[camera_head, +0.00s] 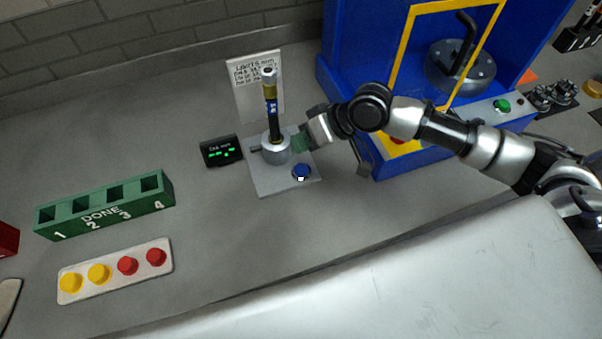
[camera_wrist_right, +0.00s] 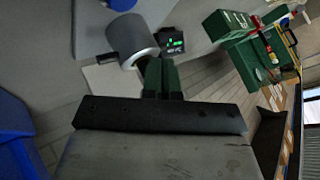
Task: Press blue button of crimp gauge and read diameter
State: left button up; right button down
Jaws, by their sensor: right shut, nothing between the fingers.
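The crimp gauge stands on a light grey base plate (camera_head: 272,185), with a round metal body (camera_head: 276,151). A black hose with a gold fitting (camera_head: 271,110) stands upright in it. The blue button (camera_head: 301,171) is at the plate's front right. The small black display (camera_head: 221,151) to the left shows green characters, too small to read surely; it also shows in the right wrist view (camera_wrist_right: 174,41). My right gripper (camera_head: 300,142) is shut and empty beside the gauge body, behind the blue button and apart from it. In the right wrist view its green fingers (camera_wrist_right: 160,75) are together near the metal body (camera_wrist_right: 131,38). My left gripper is not in view.
A white limits card (camera_head: 243,75) stands behind the gauge. A blue machine with a yellow frame (camera_head: 345,50) is at right. A green DONE rack (camera_head: 105,206) and a panel of yellow and red buttons (camera_head: 113,285) are at left. The bench between is clear.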

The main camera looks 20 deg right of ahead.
aim_at(302, 166)
notch_tip(302, 166, down, 3)
jog(key=shift+b, duration=1.1)
jog(key=shift+f, duration=0.85)
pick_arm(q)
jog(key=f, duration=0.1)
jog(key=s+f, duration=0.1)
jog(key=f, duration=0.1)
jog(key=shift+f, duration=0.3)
pick_arm(e)
jog(key=shift+f, duration=0.15)
jog(key=shift+f, duration=0.25)
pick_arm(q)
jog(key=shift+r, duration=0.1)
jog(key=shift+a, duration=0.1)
pick_arm(e)
jog(key=shift+f, duration=0.55)
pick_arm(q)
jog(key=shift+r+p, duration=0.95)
pick_arm(e)
jog(key=shift+r, duration=0.95)
